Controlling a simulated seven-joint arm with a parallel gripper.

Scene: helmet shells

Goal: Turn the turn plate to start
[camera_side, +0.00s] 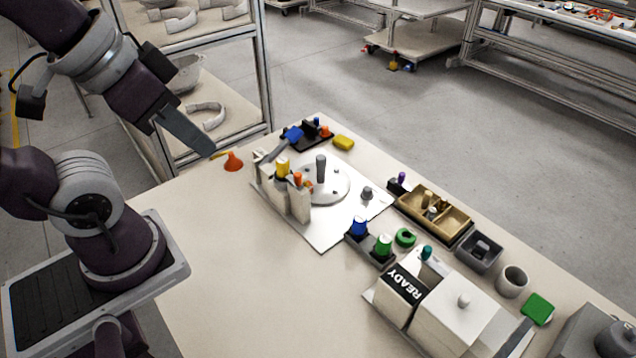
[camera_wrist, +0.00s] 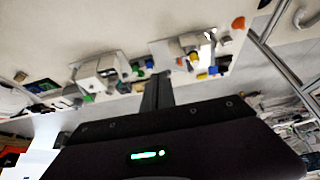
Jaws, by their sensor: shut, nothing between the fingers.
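The turn plate (camera_side: 337,191) is a white round disc on a white base board (camera_side: 322,232) on the table. A dark grey upright post (camera_side: 321,168) stands on it, and small pegs show on its top. White blocks with yellow and orange knobs (camera_side: 283,168) stand at its left edge and hide part of it. My gripper (camera_side: 211,151) is shut and empty, up in the air to the left of the turn plate and apart from it. In the wrist view the closed fingers (camera_wrist: 157,76) point up the picture, with the table items beyond them.
An orange funnel (camera_side: 232,160) sits near my gripper's tip. A white box marked READY (camera_side: 455,315), blue and green knobs (camera_side: 371,236), a two-part tan tray (camera_side: 455,214) and a grey cup (camera_side: 511,282) stand to the right. The table's front left (camera_side: 225,270) is clear.

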